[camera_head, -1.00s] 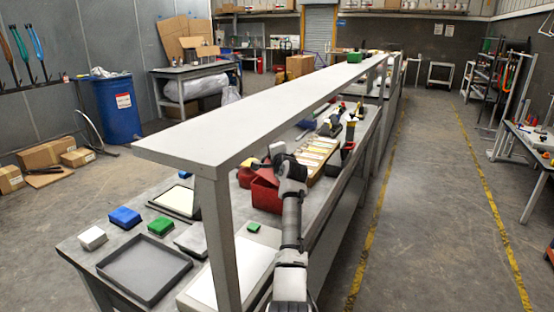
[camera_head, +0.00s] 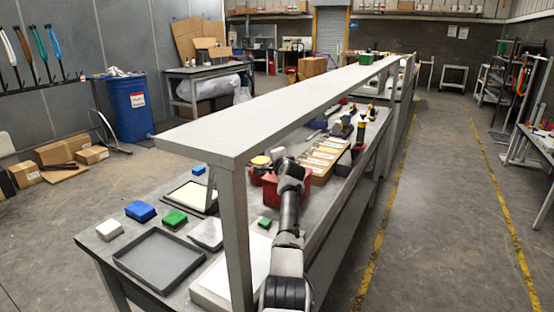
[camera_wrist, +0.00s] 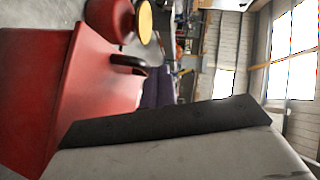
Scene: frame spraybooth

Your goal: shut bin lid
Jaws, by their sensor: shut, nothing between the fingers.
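The red bin (camera_head: 270,194) stands on the bench under the long shelf, partly hidden behind my arm in the head view. In the wrist view, which is turned on its side, its red surfaces (camera_wrist: 95,80) fill the left, with a dark handle (camera_wrist: 128,64) at one edge. The head view does not clearly show the lid's angle. My gripper (camera_head: 279,157) is shut and empty, close over the bin; I cannot tell whether it touches it. A grey and black shape crosses the lower wrist view and hides part of the scene.
A red pot with a yellow top (camera_head: 260,161) stands just behind the bin. The grey shelf (camera_head: 270,107) runs above the bench, its front post (camera_head: 237,240) left of my arm. A grey tray (camera_head: 160,265) lies at the bench's front. The right-hand aisle is clear.

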